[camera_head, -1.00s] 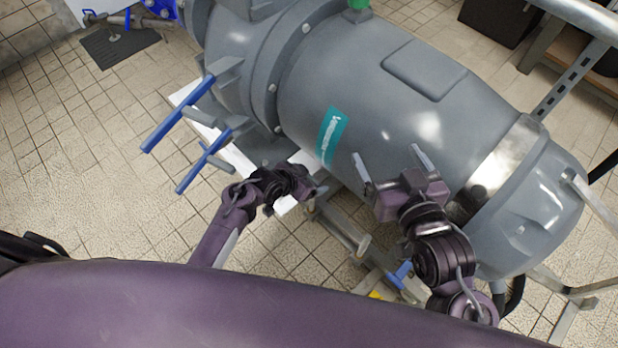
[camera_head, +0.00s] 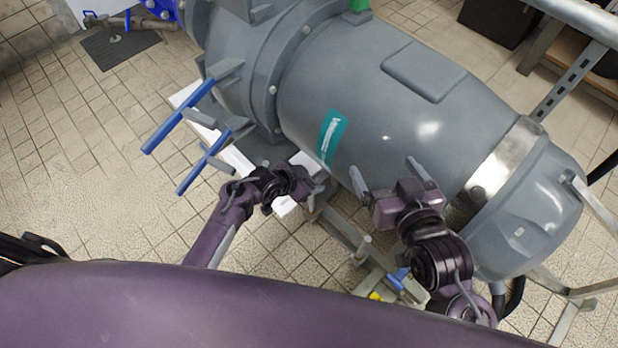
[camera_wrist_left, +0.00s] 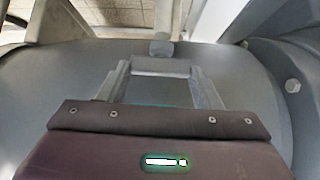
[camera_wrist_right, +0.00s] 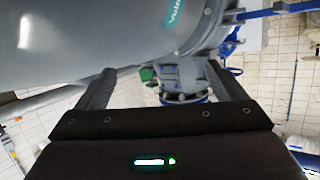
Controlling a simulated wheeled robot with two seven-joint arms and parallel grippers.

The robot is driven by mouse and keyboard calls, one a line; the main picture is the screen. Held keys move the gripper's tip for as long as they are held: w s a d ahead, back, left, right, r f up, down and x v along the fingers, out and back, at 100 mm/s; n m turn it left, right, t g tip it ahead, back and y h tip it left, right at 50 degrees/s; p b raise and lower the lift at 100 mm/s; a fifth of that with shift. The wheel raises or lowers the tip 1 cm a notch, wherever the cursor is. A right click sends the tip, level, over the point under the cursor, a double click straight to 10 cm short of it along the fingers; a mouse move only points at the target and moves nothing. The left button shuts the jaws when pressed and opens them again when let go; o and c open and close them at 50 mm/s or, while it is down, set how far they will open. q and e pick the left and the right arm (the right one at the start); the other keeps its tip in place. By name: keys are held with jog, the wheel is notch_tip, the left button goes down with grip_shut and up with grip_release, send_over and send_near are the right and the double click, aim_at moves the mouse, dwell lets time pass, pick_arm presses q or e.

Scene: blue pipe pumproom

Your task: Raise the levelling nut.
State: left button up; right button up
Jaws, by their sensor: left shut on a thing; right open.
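My left gripper (camera_head: 322,180) is low beside the big grey pump, at the end of the purple arm from the left. In the left wrist view its fingers (camera_wrist_left: 160,85) are closed on a light grey block-like thing (camera_wrist_left: 160,67). I cannot tell for sure that this is the levelling nut; the head view hides it behind the wrist and pump. A small grey bolt-like end (camera_wrist_left: 161,47) shows just beyond it. My right gripper (camera_head: 387,174) is open and empty in front of the pump's side. Its spread fingers also show in the right wrist view (camera_wrist_right: 160,85).
The grey pump body (camera_head: 390,120) fills the middle. Two blue-ended bars (camera_head: 180,125) stick out at left. A metal frame (camera_head: 345,232) stands below the grippers, near a blue item (camera_head: 398,279). Tiled floor (camera_head: 90,170) at left is clear.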

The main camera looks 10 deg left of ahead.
pick_arm(q)
jog(key=shift+w+a+m+g+h+p, duration=0.2)
jog(key=shift+m+g+h+p, duration=0.25)
jog(key=shift+m, duration=0.55)
jog(key=shift+m+g+h, duration=0.25)
jog(key=shift+m+h, duration=0.1)
jog(key=shift+m, duration=0.05)
pick_arm(e)
jog(key=s+f+g+h, duration=0.1)
jog(key=s+f+g, duration=0.2)
jog(key=f, duration=0.3)
pick_arm(q)
jog(key=shift+m, duration=0.3)
jog(key=shift+w+a+f+m+g+h+b, duration=0.1)
jog(key=shift+m+g+h+b, duration=0.5)
jog(key=shift+m+g+b, duration=0.4)
jog(key=shift+m+g+h, duration=0.3)
jog(key=shift+m+g, duration=0.1)
jog(key=shift+m, duration=0.4)
pick_arm(e)
jog(key=w+r+t+y, duration=0.1)
jog(key=r+t, duration=0.3)
jog(key=r, duration=0.4)
jog(key=w+r+t+y, duration=0.1)
jog(key=w+r+t, duration=0.3)
jog(key=r, duration=0.5)
jog(key=shift+y, duration=0.4)
pick_arm(q)
jog(key=o, duration=1)
